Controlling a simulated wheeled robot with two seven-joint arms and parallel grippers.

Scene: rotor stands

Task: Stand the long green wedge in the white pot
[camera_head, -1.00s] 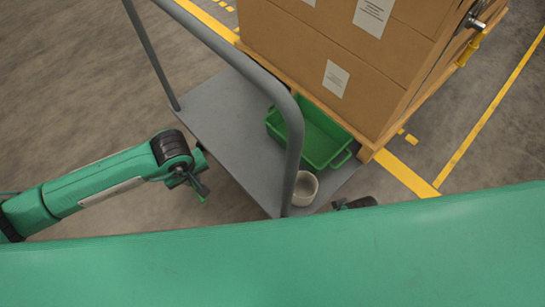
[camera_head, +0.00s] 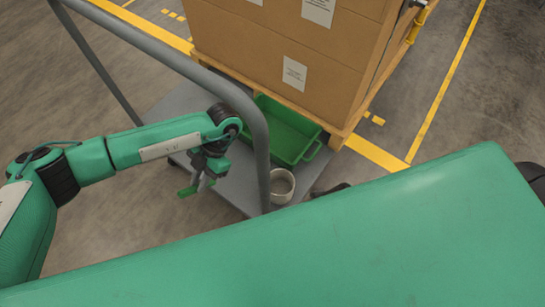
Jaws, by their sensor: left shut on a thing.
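The white pot (camera_head: 282,184) stands upright on the grey trolley deck, close to its near right corner and just right of the trolley's grey handle post. Its opening faces up. My left gripper (camera_head: 197,183) hangs over the left edge of the trolley, left of the pot and apart from it. It is shut on the green wedge (camera_head: 187,191), of which only a small green end shows below the jaws. My right gripper does not show clearly; only a dark piece peeks out past the green body part in front.
The grey handle (camera_head: 262,150) of the trolley rises between my left gripper and the pot. A green crate (camera_head: 311,155) stands behind the pot on the deck (camera_head: 238,190). Large cardboard boxes (camera_head: 290,45) on a wooden pallet stand behind. Floor at the left is clear.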

